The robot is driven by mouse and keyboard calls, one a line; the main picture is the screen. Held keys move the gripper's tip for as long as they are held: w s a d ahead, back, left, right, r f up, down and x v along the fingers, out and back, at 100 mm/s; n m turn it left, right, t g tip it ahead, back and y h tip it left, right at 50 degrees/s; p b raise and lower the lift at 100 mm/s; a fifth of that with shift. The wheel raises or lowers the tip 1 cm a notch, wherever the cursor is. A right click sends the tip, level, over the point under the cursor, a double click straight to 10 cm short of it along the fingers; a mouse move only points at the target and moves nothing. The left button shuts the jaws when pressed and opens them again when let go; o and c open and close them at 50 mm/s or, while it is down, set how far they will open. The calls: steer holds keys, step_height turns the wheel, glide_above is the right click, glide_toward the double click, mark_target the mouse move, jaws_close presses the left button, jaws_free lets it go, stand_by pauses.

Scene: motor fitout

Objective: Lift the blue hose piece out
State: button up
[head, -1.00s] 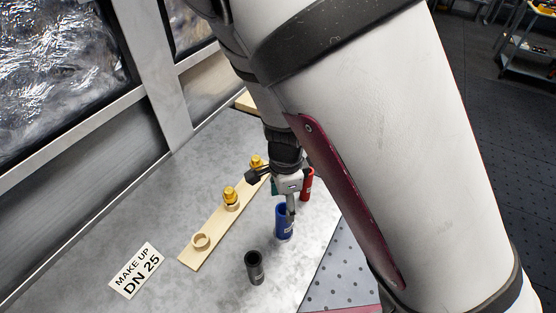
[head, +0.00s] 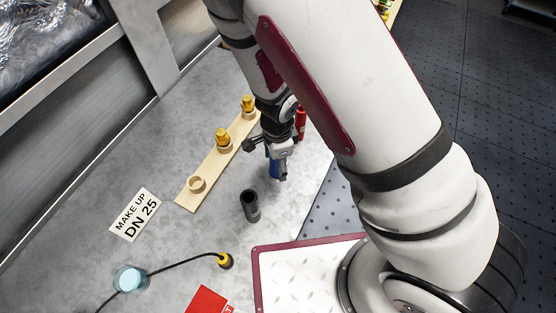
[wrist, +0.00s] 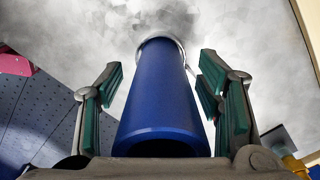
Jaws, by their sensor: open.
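The blue hose piece (head: 274,171) stands upright on the grey bench, partly hidden by my gripper (head: 281,163) in the head view. In the wrist view the blue hose piece (wrist: 161,95) fills the middle, its open end near the camera and a pale ring around its far end. My gripper's green-padded fingers (wrist: 160,88) are open, one on each side of the hose. A gap shows between the hose and the pads on both sides.
A black hose piece (head: 250,205) stands nearby in front, and a red one (head: 300,124) behind. A wooden strip (head: 207,173) with brass fittings lies to the left, beside the "MAKE UP DN 25" label (head: 135,214). The bench's right edge is close.

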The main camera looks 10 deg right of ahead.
steer(key=c, duration=1.3)
steer(key=shift+r, duration=0.1)
